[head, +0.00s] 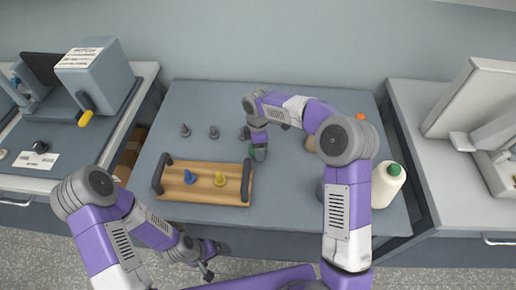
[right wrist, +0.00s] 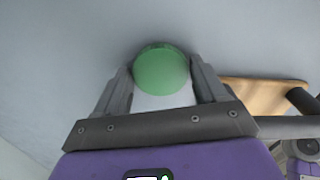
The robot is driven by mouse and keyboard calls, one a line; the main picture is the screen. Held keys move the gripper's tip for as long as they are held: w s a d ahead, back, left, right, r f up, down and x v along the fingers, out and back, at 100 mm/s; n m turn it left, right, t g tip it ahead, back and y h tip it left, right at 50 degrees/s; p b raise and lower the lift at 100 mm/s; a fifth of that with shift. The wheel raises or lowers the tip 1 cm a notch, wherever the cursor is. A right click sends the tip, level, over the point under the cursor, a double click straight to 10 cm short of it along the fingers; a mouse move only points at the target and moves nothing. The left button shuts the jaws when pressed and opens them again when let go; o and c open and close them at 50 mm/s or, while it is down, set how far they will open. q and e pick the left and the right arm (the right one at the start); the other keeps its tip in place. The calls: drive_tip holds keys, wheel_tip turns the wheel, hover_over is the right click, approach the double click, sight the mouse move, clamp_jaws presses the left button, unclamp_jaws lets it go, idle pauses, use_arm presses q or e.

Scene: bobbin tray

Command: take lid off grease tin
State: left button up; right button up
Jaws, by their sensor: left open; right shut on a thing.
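A round green lid (right wrist: 162,70) sits between the two fingers of my right gripper (right wrist: 162,84) in the right wrist view. My right gripper is shut on it. A pale patch shows just below the green disc, but I cannot tell whether it is the tin's body or the tabletop. In the head view my right gripper (head: 258,153) is low over the middle of the table, just right of the tray's upper right corner, and mostly hides the green lid (head: 252,150). My left gripper (head: 207,267) is open and empty, in front of the table's near edge.
A wooden tray (head: 208,197) with dark handles holds a blue bobbin (head: 189,177) and a yellow bobbin (head: 220,179). Grey bobbins (head: 213,132) stand behind it. A white bottle (head: 386,184) with a green cap stands at the right.

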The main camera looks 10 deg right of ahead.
drive_tip(key=shift+f, duration=0.2)
drive_tip(key=o, duration=1.2)
drive_tip(key=shift+c, duration=0.2)
wheel_tip(320, 180, up, 12)
drive_tip(key=p, duration=0.3)
drive_tip(key=shift+r+p, duration=0.15)
drive_tip(key=shift+p, duration=0.2)
